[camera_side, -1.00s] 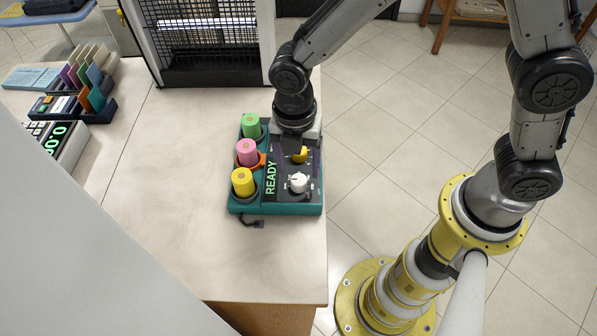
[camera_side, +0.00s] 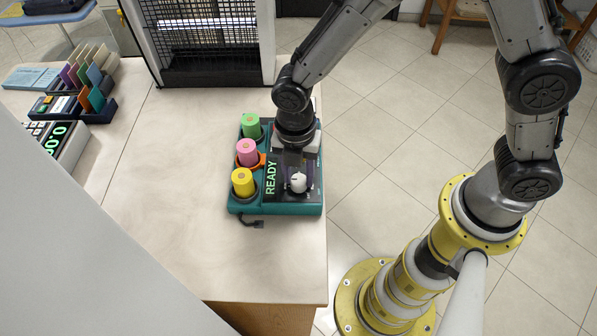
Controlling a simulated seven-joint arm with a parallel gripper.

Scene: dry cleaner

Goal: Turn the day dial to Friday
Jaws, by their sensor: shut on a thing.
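The teal control box (camera_side: 247,208) stands on the counter near its right edge, with a dark panel and a lit READY display (camera_side: 271,176). On the panel, a white dial (camera_side: 298,183) with a pointer mark shows at the near end. My gripper (camera_side: 297,179) points down over the panel and is shut on the white dial. The day markings around the dial are too small or covered to read.
Green (camera_side: 251,127), pink (camera_side: 246,152) and yellow (camera_side: 243,182) cylinders stand along the box's left side, close to my gripper. A short cable (camera_side: 252,222) lies in front of it. The counter (camera_side: 190,200) to the left is clear. Card racks and a number display stand farther left.

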